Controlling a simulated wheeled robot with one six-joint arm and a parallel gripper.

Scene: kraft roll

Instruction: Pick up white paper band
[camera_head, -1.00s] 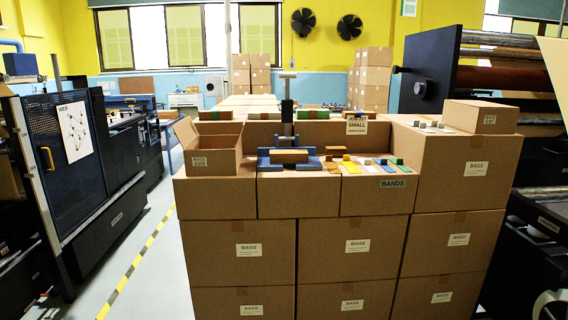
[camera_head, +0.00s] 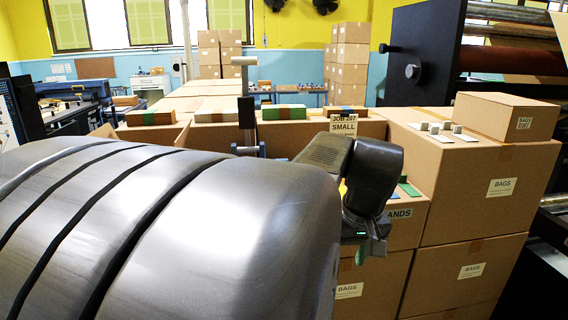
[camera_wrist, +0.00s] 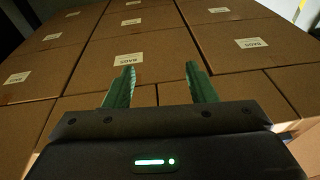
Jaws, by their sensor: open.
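My gripper (camera_wrist: 160,84) is open and empty in the wrist view, its two green fingers apart over the fronts of stacked cartons. In the head view it hangs below my wrist, in front of the BANDS carton (camera_head: 408,233), with a green finger edge showing. The white paper band cannot be made out now, as my arm covers most of the band area. A green band (camera_head: 409,188) shows just right of my wrist, and a sliver of yellow shows to its left.
My arm fills the left and middle of the head view. Cartons labelled BAGS (camera_head: 490,205) form a wall below and right. A small closed carton (camera_head: 506,117) and white cards with grey blocks (camera_head: 442,133) sit on top. A post (camera_head: 246,105) stands behind my arm.

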